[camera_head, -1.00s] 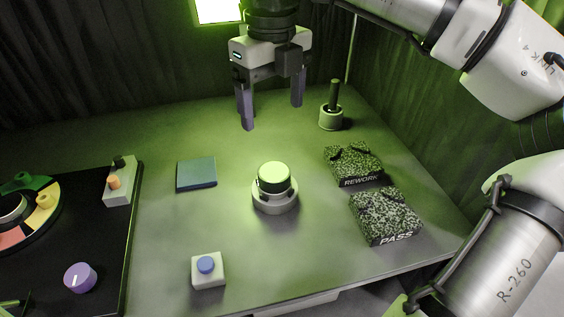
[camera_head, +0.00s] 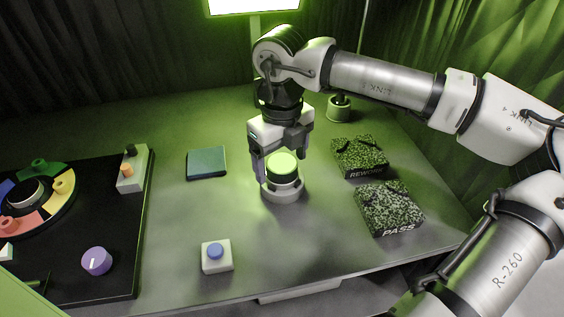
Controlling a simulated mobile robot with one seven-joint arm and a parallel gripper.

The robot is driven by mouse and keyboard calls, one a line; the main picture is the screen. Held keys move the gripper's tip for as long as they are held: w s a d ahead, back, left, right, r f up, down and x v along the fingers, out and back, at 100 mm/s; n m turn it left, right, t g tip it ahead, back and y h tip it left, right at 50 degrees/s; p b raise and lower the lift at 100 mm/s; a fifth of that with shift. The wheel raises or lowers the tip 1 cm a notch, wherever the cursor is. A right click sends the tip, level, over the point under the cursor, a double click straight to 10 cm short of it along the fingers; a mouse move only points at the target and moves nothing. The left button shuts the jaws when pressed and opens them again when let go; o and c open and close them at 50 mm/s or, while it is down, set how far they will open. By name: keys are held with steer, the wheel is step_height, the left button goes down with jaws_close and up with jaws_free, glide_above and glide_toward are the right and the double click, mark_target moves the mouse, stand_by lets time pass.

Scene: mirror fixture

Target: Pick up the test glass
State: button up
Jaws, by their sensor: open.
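The test glass appears to be the dark round disc with a shiny green top (camera_head: 282,165) on a round grey stand (camera_head: 284,194) in the middle of the table. My gripper (camera_head: 280,168) points down over it and is open. One purple finger is at the left of the disc and the other is at its back right. I cannot tell whether either finger touches the disc. The gripper body hides part of the far side.
Boxes marked REWORK (camera_head: 360,155) and PASS (camera_head: 389,207) stand to the right. A small pot with a handle (camera_head: 339,110) stands behind. A blue-green pad (camera_head: 206,163), a blue-button box (camera_head: 216,256) and a black panel (camera_head: 120,215) lie left.

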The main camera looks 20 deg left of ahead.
steer(key=shift+f, duration=0.2)
steer(key=c, duration=1.3)
steer(key=shift+r, duration=0.1)
